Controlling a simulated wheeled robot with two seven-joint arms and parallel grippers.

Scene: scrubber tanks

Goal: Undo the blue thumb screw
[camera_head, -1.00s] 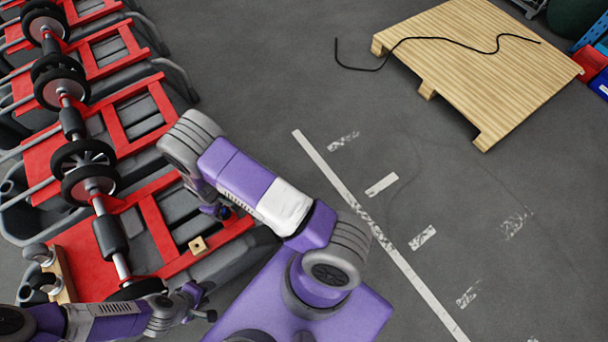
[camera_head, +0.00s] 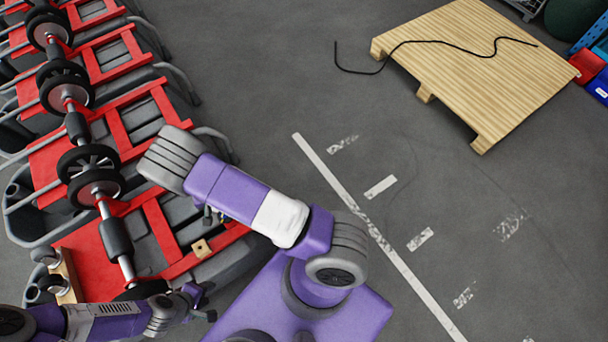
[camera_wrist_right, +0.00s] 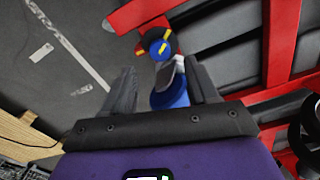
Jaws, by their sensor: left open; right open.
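In the right wrist view, a round blue knob with a yellow bar (camera_wrist_right: 160,48), which looks like the blue thumb screw, sits in a dark, red and yellow surround. It lies beyond my right gripper (camera_wrist_right: 160,85), whose two dark fingers stand apart. Another blue part (camera_wrist_right: 170,92) with a grey piece on it shows between the fingers; I cannot tell whether they touch it. My left gripper (camera_head: 207,302) is open and empty at the lower left, beside the nearest red frame.
Red-framed grey scrubber tanks (camera_head: 135,225) with black wheels on a shaft (camera_head: 90,165) fill the left side. A small wooden block (camera_head: 201,248) sits on the nearest frame. A wooden pallet (camera_head: 480,75) with a black cable lies upper right. The grey floor between is clear.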

